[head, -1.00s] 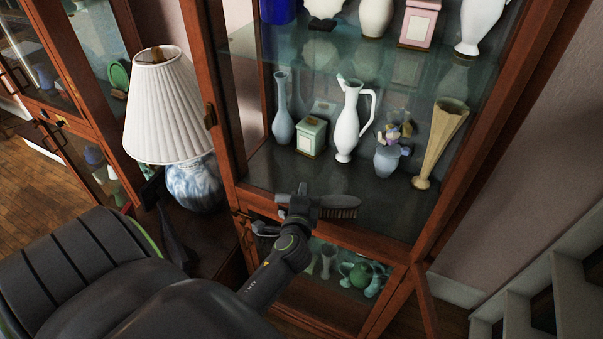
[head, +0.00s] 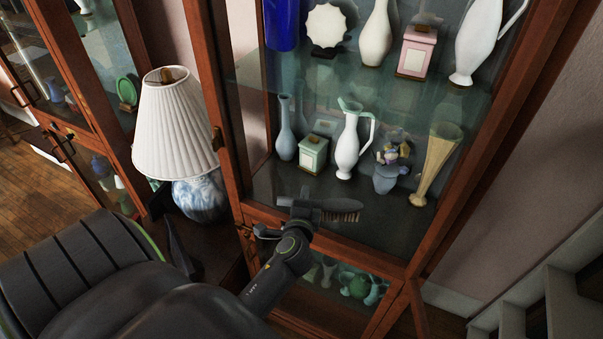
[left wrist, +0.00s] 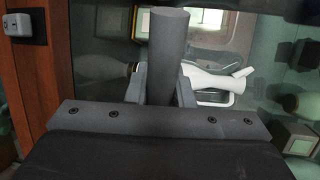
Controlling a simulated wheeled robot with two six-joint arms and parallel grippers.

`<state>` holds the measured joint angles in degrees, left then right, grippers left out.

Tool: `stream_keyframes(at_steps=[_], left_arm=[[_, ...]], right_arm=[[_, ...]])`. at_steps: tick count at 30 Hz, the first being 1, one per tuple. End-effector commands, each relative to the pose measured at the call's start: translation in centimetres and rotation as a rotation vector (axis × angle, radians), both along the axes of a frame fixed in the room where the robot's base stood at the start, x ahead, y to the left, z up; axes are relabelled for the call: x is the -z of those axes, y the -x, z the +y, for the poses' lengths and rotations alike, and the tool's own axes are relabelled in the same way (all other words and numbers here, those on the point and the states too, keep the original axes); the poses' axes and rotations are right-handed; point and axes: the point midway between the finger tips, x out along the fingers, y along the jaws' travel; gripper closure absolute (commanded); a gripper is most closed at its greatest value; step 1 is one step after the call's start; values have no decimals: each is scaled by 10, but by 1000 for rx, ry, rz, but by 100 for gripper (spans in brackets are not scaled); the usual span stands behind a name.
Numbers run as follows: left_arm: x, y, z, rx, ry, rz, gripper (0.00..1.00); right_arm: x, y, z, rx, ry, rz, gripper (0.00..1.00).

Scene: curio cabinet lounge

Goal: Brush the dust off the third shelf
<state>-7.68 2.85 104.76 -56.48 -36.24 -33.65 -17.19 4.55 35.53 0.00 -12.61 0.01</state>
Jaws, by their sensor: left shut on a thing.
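My left gripper (head: 298,212) is shut on a brush (head: 340,204) with a grey back and tan bristles. The brush is over the front part of the third shelf (head: 270,185); I cannot tell whether the bristles touch it. The dark round handle (left wrist: 168,58) stands between the fingers in the left wrist view. Behind the brush stand a blue-grey bottle vase (head: 286,135), a mint box (head: 313,154), a white pitcher (head: 348,145), a small blue flower vase (head: 385,178) and a tan flared vase (head: 435,165). Dust is not clearly visible. My right gripper is out of view.
The cabinet's wooden frame (head: 228,130) borders the opening on the left. A lamp with a white shade (head: 173,125) stands left of it. The shelf above holds a pink box (head: 418,52) and white vases. Glassware (head: 355,283) sits below. The shelf front is clear around the brush.

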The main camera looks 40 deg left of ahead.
Motion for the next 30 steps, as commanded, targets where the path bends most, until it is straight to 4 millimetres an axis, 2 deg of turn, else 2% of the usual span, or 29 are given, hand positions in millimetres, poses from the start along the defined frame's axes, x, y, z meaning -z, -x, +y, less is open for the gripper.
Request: stream_keyframes(at_steps=[5, 11, 15, 30], left_arm=[[-4, 0, 0, 1, 0, -2, 100], [-23, 0, 0, 1, 0, -2, 100], [-31, 0, 0, 1, -1, -4, 100], [-31, 0, 0, 1, 0, -2, 100]], right_arm=[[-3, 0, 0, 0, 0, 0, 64], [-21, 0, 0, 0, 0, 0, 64], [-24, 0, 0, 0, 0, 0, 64], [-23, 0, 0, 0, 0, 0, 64]])
